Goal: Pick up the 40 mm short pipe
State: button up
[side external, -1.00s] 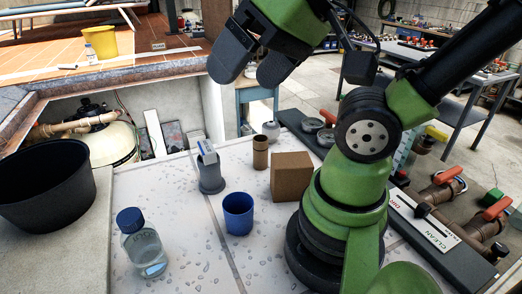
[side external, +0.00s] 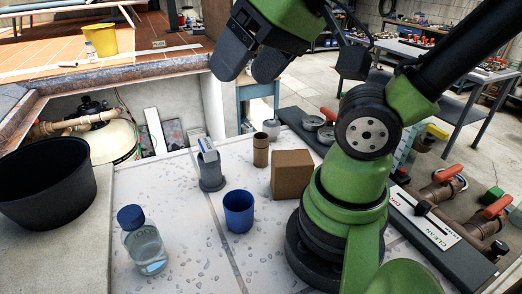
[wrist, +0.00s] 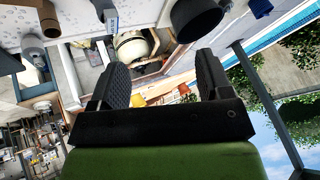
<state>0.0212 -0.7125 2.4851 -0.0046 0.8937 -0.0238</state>
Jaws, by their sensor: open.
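A short brown pipe (side external: 261,150) stands upright on the pale speckled worktop, between a grey fitting and a cardboard box. It also seems to show at the upper left of the wrist view (wrist: 35,57), which is turned upside down. My gripper (side external: 250,67) is open and empty, high above the worktop and apart from the pipe. Its two dark fingers stand wide apart in the wrist view (wrist: 163,78), with nothing between them.
A cardboard box (side external: 292,174) stands close right of the pipe. A grey fitting (side external: 211,172), blue cup (side external: 239,212) and blue-capped bottle (side external: 144,243) stand left and nearer. A black bucket (side external: 45,190) is at far left. The worktop between cup and bottle is clear.

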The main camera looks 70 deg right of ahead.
jog(key=w+d+f+g+h, duration=0.2)
jog(key=w+d+f, duration=0.1)
jog(key=w+d, duration=0.25)
jog(key=n+g, duration=0.3)
jog(key=g, duration=0.2)
send_near(261, 147)
jog(key=shift+w+d+f, duration=0.1)
jog(key=shift+d+f, duration=0.2)
jog(key=shift+d, duration=0.3)
jog(key=shift+w+d+f, duration=0.1)
jog(key=shift+d+f, duration=0.2)
jog(key=shift+d, duration=0.35)
notch_tip(261, 147, down, 4)
jog(key=shift+s+f, duration=0.1)
jog(key=shift+f, duration=0.15)
jog(key=f, duration=0.5)
jog(key=shift+w+a+f, duration=0.25)
jog(key=shift+f, duration=0.05)
jog(key=c, duration=1)
